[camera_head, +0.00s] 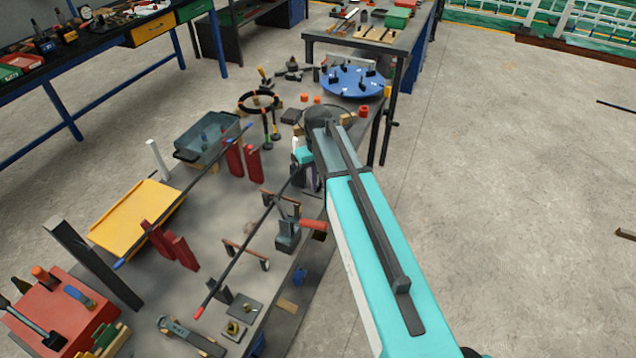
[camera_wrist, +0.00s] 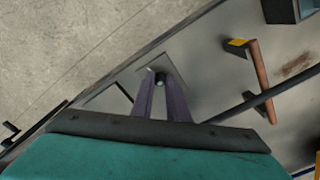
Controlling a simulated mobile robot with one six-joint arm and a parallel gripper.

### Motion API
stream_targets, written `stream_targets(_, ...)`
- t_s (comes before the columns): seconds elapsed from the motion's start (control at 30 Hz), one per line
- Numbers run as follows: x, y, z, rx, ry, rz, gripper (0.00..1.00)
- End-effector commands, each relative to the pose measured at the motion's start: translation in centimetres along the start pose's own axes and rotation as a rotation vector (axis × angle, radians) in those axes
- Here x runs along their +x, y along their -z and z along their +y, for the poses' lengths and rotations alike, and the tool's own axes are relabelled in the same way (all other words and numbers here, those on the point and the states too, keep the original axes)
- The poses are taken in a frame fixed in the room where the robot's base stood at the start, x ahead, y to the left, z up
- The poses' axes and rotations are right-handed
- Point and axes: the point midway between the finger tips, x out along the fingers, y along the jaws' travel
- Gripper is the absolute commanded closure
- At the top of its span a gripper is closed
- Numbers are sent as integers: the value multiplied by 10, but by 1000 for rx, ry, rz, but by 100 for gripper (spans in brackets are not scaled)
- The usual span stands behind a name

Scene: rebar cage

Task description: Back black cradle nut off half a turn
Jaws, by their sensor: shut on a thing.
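My gripper (camera_head: 309,180) is low over the near right edge of the workbench, largely hidden by my arm in the head view. In the wrist view its two purple-grey fingers (camera_wrist: 161,82) point down and are closed on a small dark round piece (camera_wrist: 159,79) with a greenish face. This piece appears to be the nut, but the fingers hide most of it. A dark rod with a red end (camera_head: 240,247) runs diagonally across the bench beside my gripper; a dark rod also shows in the wrist view (camera_wrist: 270,97). I cannot tell which support is the black cradle.
Red upright supports (camera_head: 183,252) hold a blue-ended rod at left. A yellow tray (camera_head: 137,214), a grey bin (camera_head: 211,140) and a blue round plate (camera_head: 350,82) also stand on the bench. A brown bar (camera_wrist: 260,80) lies right of the fingers. Open floor (camera_head: 510,200) is at right.

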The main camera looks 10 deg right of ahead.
Motion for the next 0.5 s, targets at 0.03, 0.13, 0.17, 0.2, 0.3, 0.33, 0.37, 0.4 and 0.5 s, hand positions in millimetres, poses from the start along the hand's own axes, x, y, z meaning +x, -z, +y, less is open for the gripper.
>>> stream_targets(0.03,1,-1,0,-44,0,-2,100)
stream_targets(0.13,1,-1,0,-138,1,-2,100)
stream_targets(0.17,1,-1,0,-167,1,-2,100)
stream_targets(0.2,1,-1,0,-204,1,-2,100)
stream_targets(0.3,0,-1,0,-299,1,-3,100)
stream_targets(0.33,0,-1,0,-327,1,-3,100)
stream_targets(0.37,0,-1,0,-356,1,-3,100)
stream_targets(0.4,0,-1,0,-393,1,-3,100)
stream_targets(0.5,0,-1,0,-487,2,-3,100)
